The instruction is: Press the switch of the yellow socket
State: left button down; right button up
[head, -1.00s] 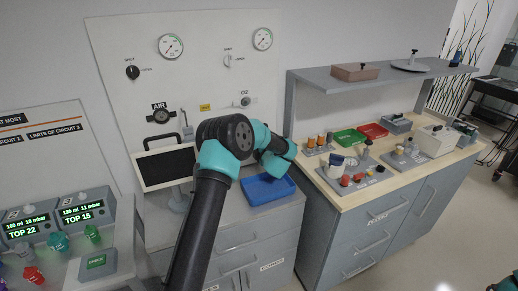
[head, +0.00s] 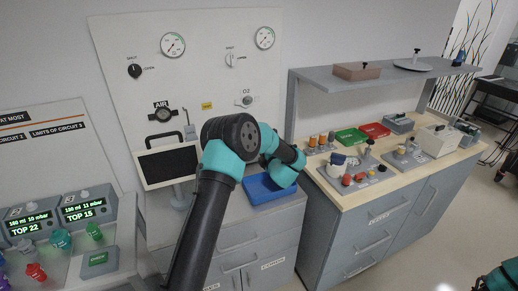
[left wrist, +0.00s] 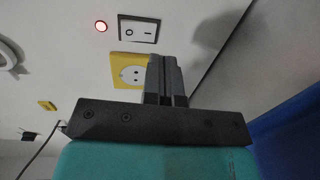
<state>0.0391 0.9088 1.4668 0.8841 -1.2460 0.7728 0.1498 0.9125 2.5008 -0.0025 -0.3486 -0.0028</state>
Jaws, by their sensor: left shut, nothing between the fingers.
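The yellow socket (left wrist: 130,71) has a yellow frame and a white round face and shows in the left wrist view, on a pale panel. A white rocker switch (left wrist: 139,31) in a dark frame sits just above it in that picture. A lit red lamp (left wrist: 101,26) is left of the switch. My left gripper (left wrist: 166,62) is shut and empty; its fingers overlap the right edge of the socket in the picture, and I cannot tell whether they touch the panel. In the head view my left arm hides the socket and switch. My right gripper is not in view.
In the head view a blue tray (head: 262,190) lies on the cabinet, a black screen (head: 170,165) stands left of my arm, and a shelf unit (head: 375,75) stands to the right.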

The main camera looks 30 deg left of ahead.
pick_arm(q)
jog(key=v, duration=0.3)
jog(key=f+v, duration=0.1)
jog(key=v, duration=0.1)
jog(key=f+v, duration=0.1)
jog(key=v, duration=0.2)
jog(key=shift+s+d+r, duration=0.1)
jog(key=shift+s+d, duration=0.15)
jog(key=shift+d, duration=0.05)
jog(key=shift+d, duration=0.15)
